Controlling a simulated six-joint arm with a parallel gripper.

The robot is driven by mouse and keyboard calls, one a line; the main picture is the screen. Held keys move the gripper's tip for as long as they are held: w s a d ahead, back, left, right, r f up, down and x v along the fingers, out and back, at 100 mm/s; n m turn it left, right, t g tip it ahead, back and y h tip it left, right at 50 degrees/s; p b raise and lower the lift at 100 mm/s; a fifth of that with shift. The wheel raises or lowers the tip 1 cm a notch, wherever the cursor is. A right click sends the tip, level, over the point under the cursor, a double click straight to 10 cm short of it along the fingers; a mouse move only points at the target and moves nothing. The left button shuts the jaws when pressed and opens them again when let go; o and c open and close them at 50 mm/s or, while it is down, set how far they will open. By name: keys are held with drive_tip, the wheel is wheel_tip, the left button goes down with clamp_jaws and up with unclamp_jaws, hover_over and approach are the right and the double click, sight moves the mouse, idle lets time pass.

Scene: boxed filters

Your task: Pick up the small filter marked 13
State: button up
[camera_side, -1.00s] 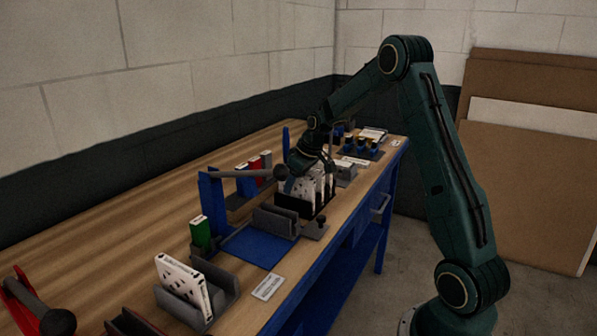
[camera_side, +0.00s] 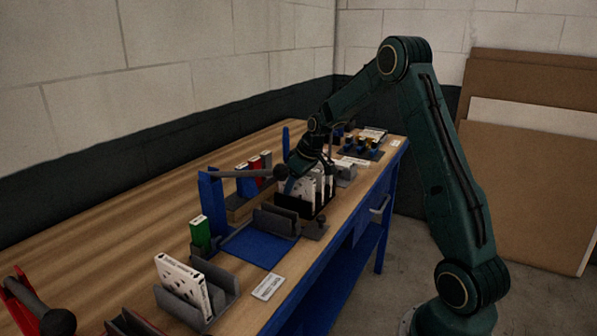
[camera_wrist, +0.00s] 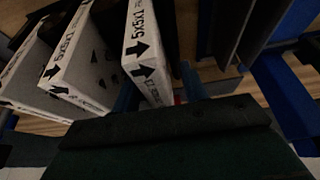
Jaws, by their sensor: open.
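Several white filters with black print (camera_side: 311,187) stand upright in a black rack (camera_side: 290,206) below my gripper (camera_side: 296,180). In the wrist view, three white filters show at the upper left, with black arrows and "5x5x1" on their edges. The rightmost filter (camera_wrist: 149,55) lies between what look like the blue fingers of my gripper (camera_wrist: 158,92). The fingers are open; I cannot tell whether they touch it. No marking 13 is legible, so I cannot tell which filter carries it. My gripper's dark body hides part of the rack.
A grey holder (camera_side: 275,221) and blue mat (camera_side: 256,248) lie in front of the rack. A blue post with a grey bar (camera_side: 240,173) reaches close to my gripper. A green box (camera_side: 200,232) and a white filter (camera_side: 184,284) in a grey stand are nearer.

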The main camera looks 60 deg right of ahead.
clamp_jaws()
wheel_tip(320, 180, up, 20)
drive_tip(key=shift+r, duration=0.25)
idle(0.8)
drive_tip(key=shift+a, duration=0.1)
idle(0.4)
